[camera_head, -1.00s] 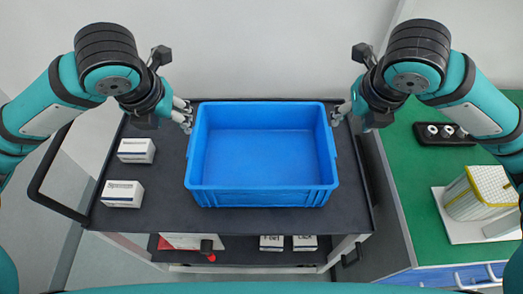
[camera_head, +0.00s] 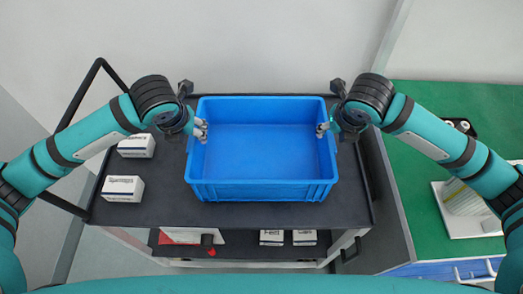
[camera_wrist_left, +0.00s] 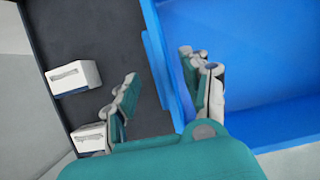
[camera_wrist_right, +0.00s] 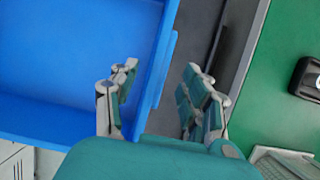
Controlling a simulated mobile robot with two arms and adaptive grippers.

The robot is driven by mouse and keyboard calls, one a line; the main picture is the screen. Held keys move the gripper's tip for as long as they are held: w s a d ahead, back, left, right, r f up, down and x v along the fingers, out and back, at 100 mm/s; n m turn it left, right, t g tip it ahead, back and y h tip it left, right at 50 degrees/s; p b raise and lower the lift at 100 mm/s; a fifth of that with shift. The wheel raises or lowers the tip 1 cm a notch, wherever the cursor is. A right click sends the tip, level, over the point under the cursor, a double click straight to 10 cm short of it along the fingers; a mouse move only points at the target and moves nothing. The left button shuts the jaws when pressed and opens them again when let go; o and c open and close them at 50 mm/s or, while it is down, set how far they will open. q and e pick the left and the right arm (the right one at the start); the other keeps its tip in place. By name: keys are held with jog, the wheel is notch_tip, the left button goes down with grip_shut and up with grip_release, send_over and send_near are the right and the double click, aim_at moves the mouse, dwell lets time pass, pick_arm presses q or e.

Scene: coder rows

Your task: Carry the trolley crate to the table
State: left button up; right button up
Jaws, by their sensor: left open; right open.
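The blue crate (camera_head: 262,190) stands empty on the dark top of the trolley (camera_head: 250,214). My left gripper (camera_head: 197,132) is at the crate's left wall, open; in the left wrist view its fingers (camera_wrist_left: 160,95) lie on either side of that wall, one inside and one outside. My right gripper (camera_head: 328,130) is at the right wall, open; in the right wrist view its fingers (camera_wrist_right: 155,100) straddle the right wall (camera_wrist_right: 155,75). The green-topped table (camera_head: 440,105) is to the right of the trolley.
Two white boxes, one nearer (camera_head: 122,189) and one farther (camera_head: 137,146), sit left of the crate on the trolley. More boxes (camera_head: 304,237) lie on its lower shelf. A white-based object (camera_head: 462,212) and a black holder (camera_head: 461,126) stand on the table.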

aim_at(331, 136)
pick_arm(q)
jog(key=shift+x, duration=1.75)
pick_arm(e)
jog(key=shift+x, duration=1.75)
pick_arm(q)
jog(key=shift+c, duration=0.4)
pick_arm(e)
jog(key=shift+c, duration=0.4)
pick_arm(q)
grip_shut()
pick_arm(e)
grip_shut()
pick_arm(q)
jog(key=shift+r, duration=0.1)
pick_arm(e)
jog(key=shift+r, duration=0.1)
